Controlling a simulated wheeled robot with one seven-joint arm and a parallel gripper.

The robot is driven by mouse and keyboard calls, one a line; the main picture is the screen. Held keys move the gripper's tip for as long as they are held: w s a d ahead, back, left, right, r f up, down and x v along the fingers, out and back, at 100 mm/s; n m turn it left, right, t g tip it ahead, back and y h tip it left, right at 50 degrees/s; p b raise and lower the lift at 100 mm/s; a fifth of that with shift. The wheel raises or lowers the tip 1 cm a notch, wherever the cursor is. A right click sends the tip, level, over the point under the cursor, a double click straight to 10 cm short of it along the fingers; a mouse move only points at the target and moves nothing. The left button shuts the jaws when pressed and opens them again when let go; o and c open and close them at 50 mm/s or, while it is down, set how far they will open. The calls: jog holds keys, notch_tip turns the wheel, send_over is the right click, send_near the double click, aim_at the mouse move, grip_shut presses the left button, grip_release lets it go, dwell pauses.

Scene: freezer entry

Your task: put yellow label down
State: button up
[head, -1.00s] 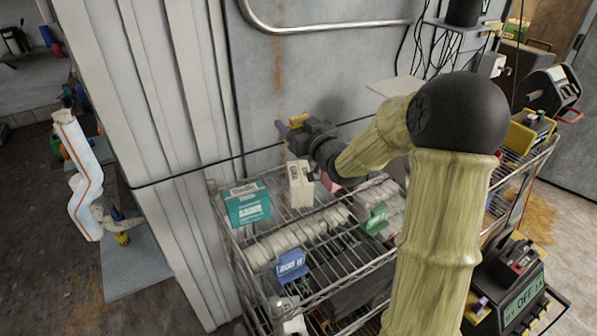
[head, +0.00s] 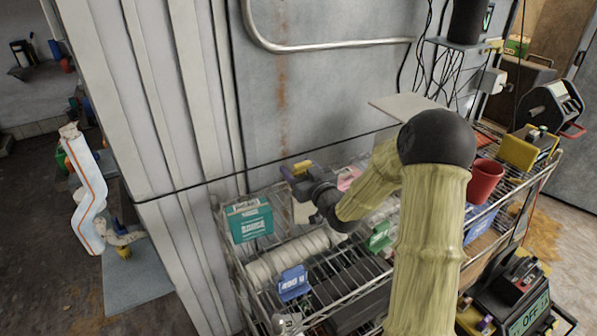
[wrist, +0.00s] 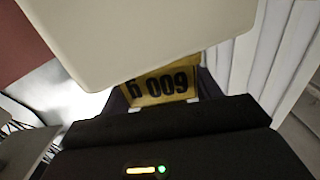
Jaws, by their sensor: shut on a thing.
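My gripper (head: 292,174) is above the back of the wire rack, near the grey wall, and it is shut on the yellow label (head: 302,167). In the head view only a small yellow part of the label shows beside the dark fingers. In the wrist view the yellow label (wrist: 160,86) shows dark characters upside down, reading like "600 g". A pale block covers its upper part there. I cannot tell in the head view whether the label touches anything.
The wire rack (head: 243,290) holds a teal box (head: 250,218), white rolls (head: 290,256), a blue label (head: 293,283) and a green label (head: 380,237). A pale box (head: 303,211) is partly hidden below my gripper. A red cup (head: 485,181) stands at right. The grey wall (head: 330,90) is close behind.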

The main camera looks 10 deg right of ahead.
jog(key=shift+f, duration=0.45)
jog(key=shift+f, duration=0.1)
jog(key=o, duration=1)
jog(key=shift+r, duration=0.2)
jog(key=b+v, duration=0.3)
jog(key=v, duration=0.9)
jog(key=shift+s, duration=0.1)
